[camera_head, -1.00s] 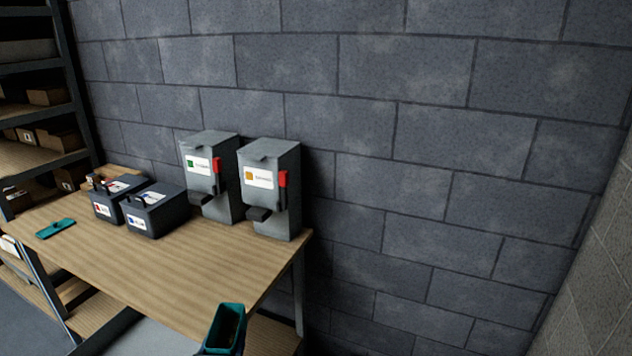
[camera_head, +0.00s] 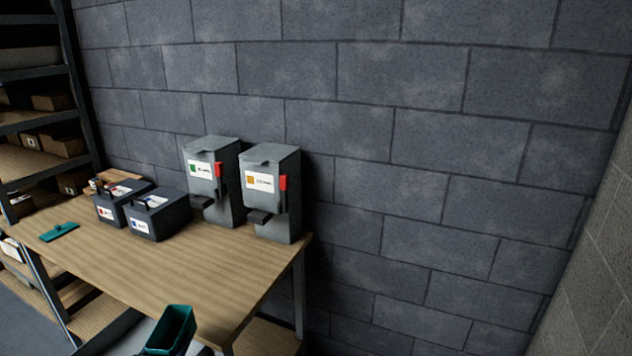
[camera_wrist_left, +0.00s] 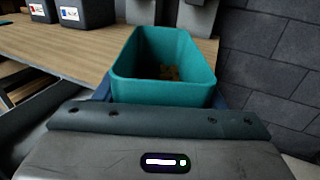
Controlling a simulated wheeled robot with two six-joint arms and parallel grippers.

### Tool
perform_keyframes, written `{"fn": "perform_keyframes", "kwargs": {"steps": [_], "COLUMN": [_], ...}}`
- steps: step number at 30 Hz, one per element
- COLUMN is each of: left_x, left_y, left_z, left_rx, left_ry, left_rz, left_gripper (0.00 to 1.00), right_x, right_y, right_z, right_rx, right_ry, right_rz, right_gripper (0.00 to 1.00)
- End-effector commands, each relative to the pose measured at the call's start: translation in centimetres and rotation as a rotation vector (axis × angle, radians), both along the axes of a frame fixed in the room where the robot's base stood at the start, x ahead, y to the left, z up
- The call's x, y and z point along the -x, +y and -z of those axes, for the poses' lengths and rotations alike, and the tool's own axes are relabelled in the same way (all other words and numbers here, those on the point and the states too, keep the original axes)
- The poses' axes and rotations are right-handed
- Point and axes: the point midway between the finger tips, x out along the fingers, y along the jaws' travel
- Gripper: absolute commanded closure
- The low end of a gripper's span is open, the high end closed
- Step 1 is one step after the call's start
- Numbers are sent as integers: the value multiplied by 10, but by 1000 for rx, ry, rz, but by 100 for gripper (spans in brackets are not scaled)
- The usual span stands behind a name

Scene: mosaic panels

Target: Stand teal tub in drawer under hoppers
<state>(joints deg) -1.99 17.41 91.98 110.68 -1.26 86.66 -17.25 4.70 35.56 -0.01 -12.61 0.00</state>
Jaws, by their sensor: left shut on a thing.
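The teal tub (camera_head: 172,328) is upright and slightly tilted in the head view, in front of the table's front edge. My left gripper is shut on it. In the wrist view the open-topped tub (camera_wrist_left: 164,85) sits between the fingers of my left gripper (camera_wrist_left: 162,97), with some brown bits at its bottom. Two grey hoppers, a green-labelled one (camera_head: 213,180) and an orange-labelled one (camera_head: 271,190), stand at the table's back right. I cannot make out the drawer clearly; a grey surface beside the tub may be part of it or my arm. My right gripper is not in view.
The wooden table (camera_head: 170,265) is clear in its middle and front. Two dark boxes, one red-labelled (camera_head: 107,211) and one blue-labelled (camera_head: 142,226), stand left of the hoppers. A teal flat tool (camera_head: 59,232) lies at the left. A shelf rack (camera_head: 40,130) stands beyond.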

Motion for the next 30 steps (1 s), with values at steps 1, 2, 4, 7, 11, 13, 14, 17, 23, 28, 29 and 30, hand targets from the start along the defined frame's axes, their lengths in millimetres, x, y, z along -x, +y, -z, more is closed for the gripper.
{"fn": "perform_keyframes", "kwargs": {"steps": [1,2,4,7,11,13,14,17,23,28,29,30], "left_x": [-1,-1,-1,-1,-1,-2,-2,-2,2,5,7,9], "left_y": [17,25,41,59,78,88,92,105,103,97,94,91], "left_z": [-7,-10,-16,-24,-34,-40,-42,-50,-54,-55,-55,-55], "left_rx": [-8,-8,-6,-6,-3,-3,-5,-4,-1,-1,0,-1], "left_ry": [-1,-2,-2,-2,-2,-2,-2,-2,-2,-2,-2,-2], "left_rz": [2,3,4,6,9,10,10,12,25,40,46,53], "left_gripper": [74,74,74,74,74,74,74,74,74,74,74,74], "right_x": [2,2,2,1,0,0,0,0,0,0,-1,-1], "right_y": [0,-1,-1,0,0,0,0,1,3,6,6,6], "right_z": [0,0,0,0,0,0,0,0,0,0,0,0], "right_rx": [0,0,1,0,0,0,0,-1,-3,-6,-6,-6], "right_ry": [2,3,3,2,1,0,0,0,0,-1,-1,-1], "right_rz": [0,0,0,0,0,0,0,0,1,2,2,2], "right_gripper": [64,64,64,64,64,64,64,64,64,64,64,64]}}
